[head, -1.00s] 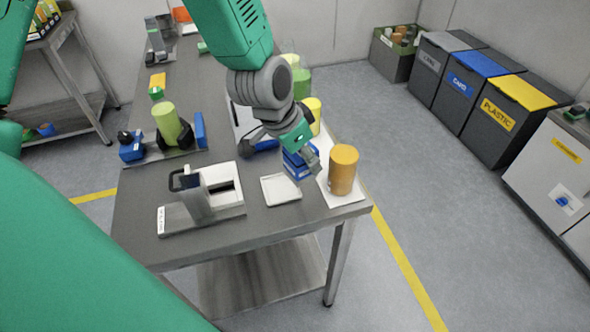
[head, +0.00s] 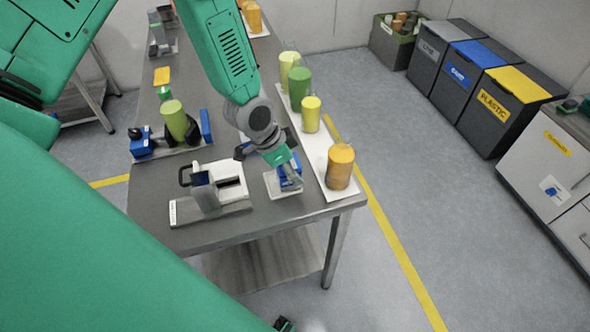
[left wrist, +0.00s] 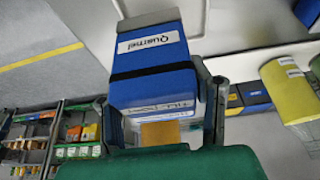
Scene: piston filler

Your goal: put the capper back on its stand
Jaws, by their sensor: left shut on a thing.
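The capper is a blue box-like tool (head: 290,175), held in my left gripper (head: 284,168) at the right front of the table. In the left wrist view its labelled blue body (left wrist: 152,60) sits between the two fingers (left wrist: 160,110), which are shut on it. The stand appears to be the pale square plate (head: 276,193) under the capper. In the head view the capper overlaps the plate; I cannot tell whether it touches it. The gripper hides part of both. My right gripper is not in view.
An orange jar (head: 340,167) stands close right of the capper on a white strip (head: 322,181), with yellow (head: 311,114) and green jars (head: 299,84) behind. A grey device (head: 206,190) stands to the left. A blue holder (head: 142,146) with a green cylinder (head: 174,120) is farther back.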

